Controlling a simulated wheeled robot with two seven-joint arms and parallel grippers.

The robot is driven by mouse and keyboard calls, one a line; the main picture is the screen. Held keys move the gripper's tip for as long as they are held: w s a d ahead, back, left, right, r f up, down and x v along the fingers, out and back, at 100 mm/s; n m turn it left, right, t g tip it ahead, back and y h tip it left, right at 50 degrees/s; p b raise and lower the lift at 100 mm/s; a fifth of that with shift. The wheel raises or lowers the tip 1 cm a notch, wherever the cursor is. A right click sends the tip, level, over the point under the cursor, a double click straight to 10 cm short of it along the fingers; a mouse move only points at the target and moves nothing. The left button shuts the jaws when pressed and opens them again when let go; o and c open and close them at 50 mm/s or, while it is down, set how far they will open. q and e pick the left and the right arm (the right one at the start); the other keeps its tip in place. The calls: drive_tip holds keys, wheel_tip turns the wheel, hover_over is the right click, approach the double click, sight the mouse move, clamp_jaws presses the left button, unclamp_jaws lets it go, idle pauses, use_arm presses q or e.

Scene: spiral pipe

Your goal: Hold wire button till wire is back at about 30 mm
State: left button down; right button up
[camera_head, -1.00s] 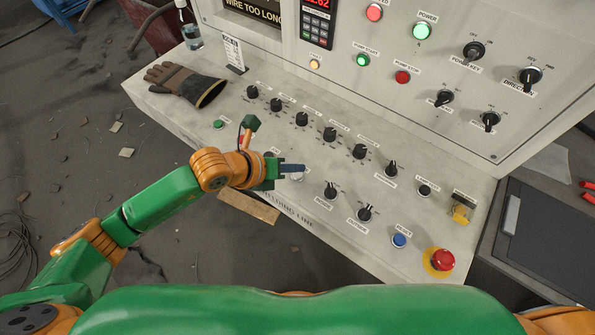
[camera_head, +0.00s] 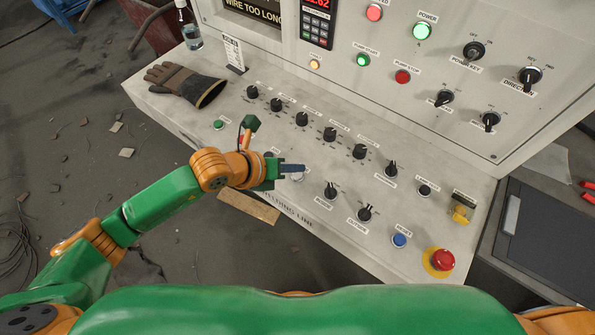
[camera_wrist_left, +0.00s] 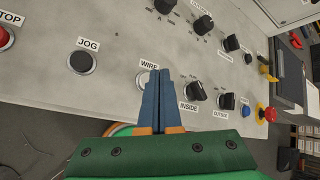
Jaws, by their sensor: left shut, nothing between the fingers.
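The wire button (camera_wrist_left: 142,79) is pale and round under a "WIRE" label in the left wrist view, partly hidden behind my fingers. In the head view it shows as a pale rim (camera_head: 298,178) beside the fingertips. My left gripper (camera_head: 302,168) is shut and empty, its blue fingers together at the button; it also shows in the left wrist view (camera_wrist_left: 159,73). I cannot tell whether the button is pressed in. The message screen (camera_head: 252,10) reads "WIRE TOO LONG". A red digit readout (camera_head: 318,3) is cut by the top edge. My right gripper is out of view.
A black jog button (camera_wrist_left: 82,62) and several black knobs (camera_head: 330,134) surround the fingers. A blue reset button (camera_head: 399,240) and red emergency stop (camera_head: 443,260) sit to the right. A work glove (camera_head: 187,84) and a bottle (camera_head: 189,27) are at the far left.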

use_arm(q)
drive_tip(key=shift+f+b, duration=0.4)
drive_tip(key=shift+b, duration=0.05)
drive_tip(key=shift+f+b, duration=0.35)
drive_tip(key=shift+f, duration=0.05)
idle(0.6)
idle(1.7)
drive_tip(key=shift+r+p, duration=0.7)
drive_tip(key=shift+r, duration=0.1)
drive_tip(key=shift+r, duration=0.1)
wheel_tip(320, 180, up, 5)
drive_tip(key=p, duration=0.4)
idle(2.3)
